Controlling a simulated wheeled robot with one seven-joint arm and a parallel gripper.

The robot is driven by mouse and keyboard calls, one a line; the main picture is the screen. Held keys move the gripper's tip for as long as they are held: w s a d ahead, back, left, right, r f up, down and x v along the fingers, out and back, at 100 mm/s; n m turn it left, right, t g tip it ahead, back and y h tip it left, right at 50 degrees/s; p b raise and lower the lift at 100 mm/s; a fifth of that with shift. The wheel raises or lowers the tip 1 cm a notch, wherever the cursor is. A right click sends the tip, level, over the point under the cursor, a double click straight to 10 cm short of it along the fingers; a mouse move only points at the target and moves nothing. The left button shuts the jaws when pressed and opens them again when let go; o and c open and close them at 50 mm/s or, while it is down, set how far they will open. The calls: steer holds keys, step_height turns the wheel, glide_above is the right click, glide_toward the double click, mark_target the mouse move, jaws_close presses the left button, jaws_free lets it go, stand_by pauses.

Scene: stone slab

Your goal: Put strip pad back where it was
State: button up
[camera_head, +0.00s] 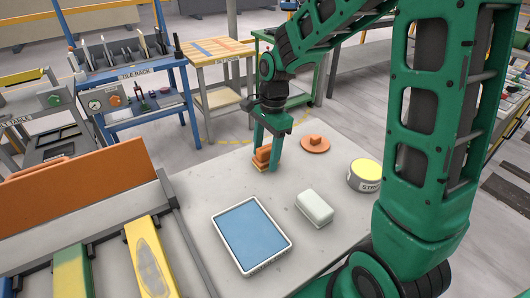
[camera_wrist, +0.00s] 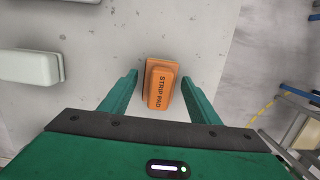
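The strip pad (camera_wrist: 161,88) is an orange block with its name on top and a wider orange base, resting on the pale stone slab (camera_wrist: 95,30). In the head view the strip pad (camera_head: 262,155) is near the slab's far edge, partly hidden by a finger. My gripper (camera_head: 266,150) points down over it. In the wrist view my gripper (camera_wrist: 160,79) is open, one finger on each side of the pad, with a visible gap at each side. The pad looks slightly tilted relative to the fingers.
Right of the pad are an orange round piece with a knob (camera_head: 315,144) and a yellow-lidded tin (camera_head: 365,175). Nearer stand a whitish block (camera_head: 315,207) and a white-rimmed blue tray (camera_head: 286,246). An orange panel (camera_head: 75,203) and coloured strips (camera_head: 148,262) are at left.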

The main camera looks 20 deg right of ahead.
mark_target(270, 146)
steer(key=shift+r, duration=0.1)
step_height(270, 146, up, 12)
steer(key=d, duration=0.1)
steer(key=shift+w+d, duration=0.15)
steer(key=shift+d, duration=0.1)
stand_by(0.4)
steer(key=s+d+f+n, duration=0.1)
steer(key=s+d+n, duration=0.2)
steer(key=s, duration=0.6)
steer(key=s+d+f+n, duration=0.2)
steer(key=s+d+n, duration=0.1)
steer(key=s+d, duration=0.4)
steer(key=s+d+f+n+h, duration=0.1)
steer(key=s+d+f+n, duration=0.1)
steer(key=s+d, duration=0.4)
steer(key=s+n, duration=0.1)
steer(key=s, duration=0.3)
steer(key=shift+s, duration=0.3)
steer(key=shift+w+f, duration=0.3)
steer(key=shift+w, duration=0.35)
